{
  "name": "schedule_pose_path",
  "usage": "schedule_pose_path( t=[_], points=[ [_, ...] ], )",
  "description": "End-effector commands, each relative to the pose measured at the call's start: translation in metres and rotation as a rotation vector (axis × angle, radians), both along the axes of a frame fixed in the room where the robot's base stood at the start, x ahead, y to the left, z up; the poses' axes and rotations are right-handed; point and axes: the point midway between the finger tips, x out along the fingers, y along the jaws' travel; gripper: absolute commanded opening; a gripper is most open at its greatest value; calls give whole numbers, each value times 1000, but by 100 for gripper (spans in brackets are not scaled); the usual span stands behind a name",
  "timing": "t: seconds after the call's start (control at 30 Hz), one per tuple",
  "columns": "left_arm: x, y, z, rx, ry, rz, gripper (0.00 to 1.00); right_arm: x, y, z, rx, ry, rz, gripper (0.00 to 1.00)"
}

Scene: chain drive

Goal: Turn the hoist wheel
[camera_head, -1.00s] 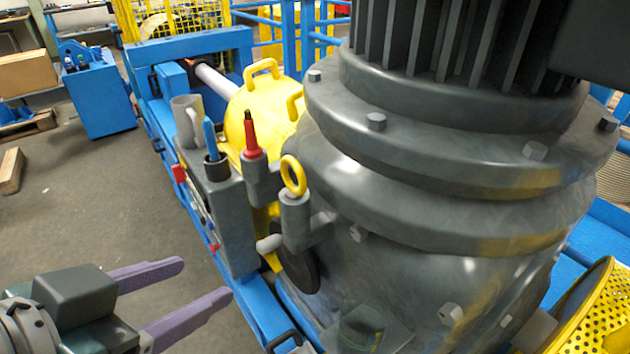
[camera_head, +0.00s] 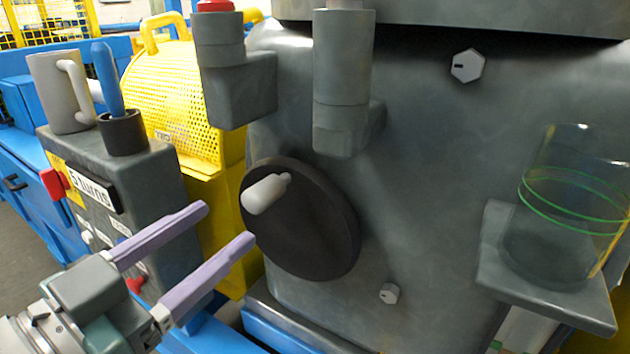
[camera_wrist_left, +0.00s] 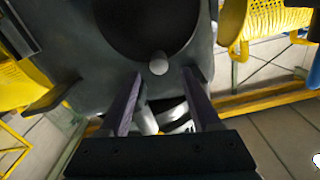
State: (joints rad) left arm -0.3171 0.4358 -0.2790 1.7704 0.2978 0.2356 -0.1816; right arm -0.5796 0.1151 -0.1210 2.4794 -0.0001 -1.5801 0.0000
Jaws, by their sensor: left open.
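The hoist wheel (camera_head: 315,222) is a dark round disc on the side of the large grey machine housing. A pale handle (camera_head: 266,193) sticks out from its upper left part in the head view. In the left wrist view the wheel (camera_wrist_left: 150,22) fills the top middle, with the handle's round end (camera_wrist_left: 158,64) at its rim. My left gripper (camera_head: 226,228) is open and empty, with two purple fingers pointing at the wheel. The handle lies just beyond the fingertips, apart from them. My right gripper is not in view.
A grey control box (camera_head: 120,190) labelled "5 turns" stands left of the wheel, bearing a mug (camera_head: 58,92) and a blue-handled tool (camera_head: 106,78) in a cup. A glass (camera_head: 568,205) stands on a ledge at right. Yellow perforated guarding (camera_head: 180,105) is behind.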

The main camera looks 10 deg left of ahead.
Motion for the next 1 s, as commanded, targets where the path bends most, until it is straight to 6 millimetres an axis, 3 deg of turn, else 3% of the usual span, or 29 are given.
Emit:
schedule_pose_path(
  t=[0.3, 0.5, 0.87, 1.0],
  points=[
    [55, -20, 0, -1, -3, -1, 64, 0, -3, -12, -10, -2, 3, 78],
    [78, -29, 0, -1, 1, -1, 64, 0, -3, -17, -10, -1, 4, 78],
    [84, -31, 1, 1, 2, -1, 64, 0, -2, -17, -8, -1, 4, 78],
    [84, -31, 1, 1, 2, -1, 50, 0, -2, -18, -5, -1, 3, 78]
  ],
)
